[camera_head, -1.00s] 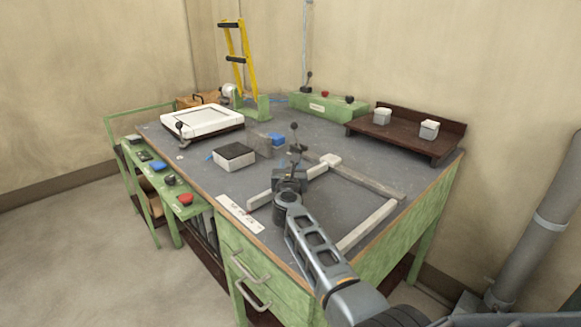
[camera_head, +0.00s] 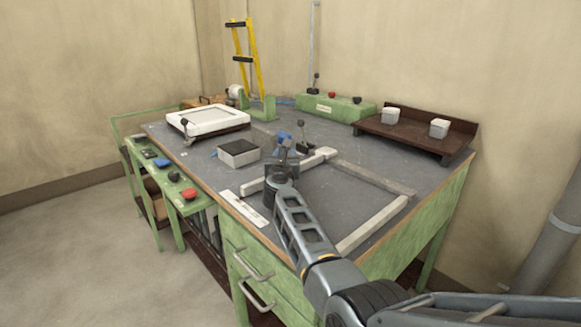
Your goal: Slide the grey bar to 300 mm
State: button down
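A pale grey bar (camera_head: 312,163) lies across the bench top, its middle hidden behind my gripper; its left end shows near a white marked plate (camera_head: 245,208). A darker grey bar (camera_head: 372,178) runs back right, and another pale bar (camera_head: 372,225) lies front right. I cannot tell which one is the task's grey bar, nor read any millimetre mark. My gripper (camera_head: 284,152) is over the pale bar's middle; its fingers are small and partly hidden, so opening and contact are unclear. A black-knobbed lever clamp (camera_head: 303,147) stands just behind the bar.
A green control box (camera_head: 335,107) and a brown shelf (camera_head: 415,136) with two pale cups line the back. A blue block (camera_head: 284,138) shows behind my gripper.

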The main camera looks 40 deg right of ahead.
jog(key=shift+w, duration=0.15)
jog(key=c, duration=0.7)
grip_release()
jog(key=shift+c, duration=0.2)
jog(key=shift+p+v, duration=1.25)
jog(key=shift+v, duration=2.7)
